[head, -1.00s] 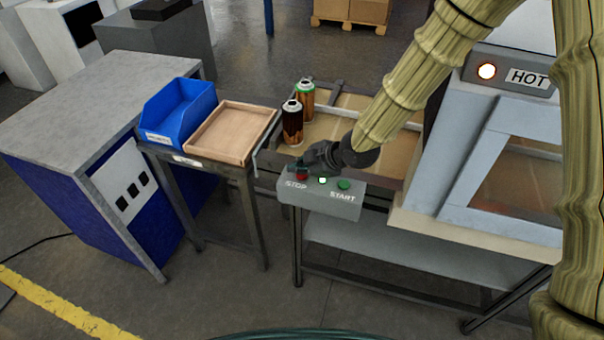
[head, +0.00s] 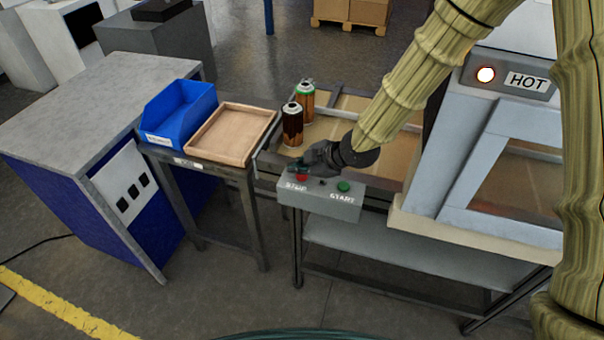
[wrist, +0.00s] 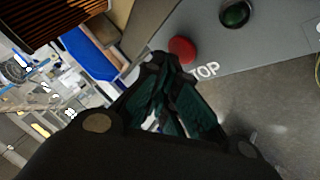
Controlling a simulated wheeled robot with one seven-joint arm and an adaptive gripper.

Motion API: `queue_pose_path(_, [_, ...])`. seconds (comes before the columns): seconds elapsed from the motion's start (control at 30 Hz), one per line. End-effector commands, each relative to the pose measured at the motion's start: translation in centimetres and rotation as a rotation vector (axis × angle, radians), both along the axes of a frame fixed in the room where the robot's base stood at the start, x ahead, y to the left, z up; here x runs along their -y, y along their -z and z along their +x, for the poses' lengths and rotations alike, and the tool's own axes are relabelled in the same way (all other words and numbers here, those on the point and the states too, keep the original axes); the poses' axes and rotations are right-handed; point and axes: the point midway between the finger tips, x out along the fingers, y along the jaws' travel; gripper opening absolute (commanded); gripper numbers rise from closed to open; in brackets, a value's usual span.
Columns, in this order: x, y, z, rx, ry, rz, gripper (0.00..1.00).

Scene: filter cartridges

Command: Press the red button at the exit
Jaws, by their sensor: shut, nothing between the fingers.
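The red button (head: 302,177) sits on the left of a grey control box, above the STOP label. My gripper (head: 304,168) is shut and empty, pointing down at the left end of the box. In the wrist view its closed fingertips (wrist: 160,60) appear just left of the red button. I cannot tell whether they touch it. The head view shows the button partly behind the fingers.
A green button (head: 344,187) sits on the same box (head: 330,207), above START. Two cans (head: 292,125) stand behind my gripper on the conveyor. A wooden tray (head: 222,160) and blue bin (head: 160,143) are at left. A machine marked HOT (head: 527,83) stands at right, its lamp lit.

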Motion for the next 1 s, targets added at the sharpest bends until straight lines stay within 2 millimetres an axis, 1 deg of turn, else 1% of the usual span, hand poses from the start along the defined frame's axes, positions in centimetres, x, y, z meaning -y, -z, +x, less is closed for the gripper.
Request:
queue_pose_path(0.03, [0.0,-0.4,0.0,0.000,0.000,0.000,0.00])
queue_pose_path(0.1, [0.0,-0.6,0.0,0.000,0.000,0.000,0.00])
queue_pose_path(0.53, [0.0,-0.9,0.0,0.001,-0.001,0.001,0.00])
queue_pose_path(1.0, [0.0,-4.3,0.0,0.002,-0.001,0.000,0.00])
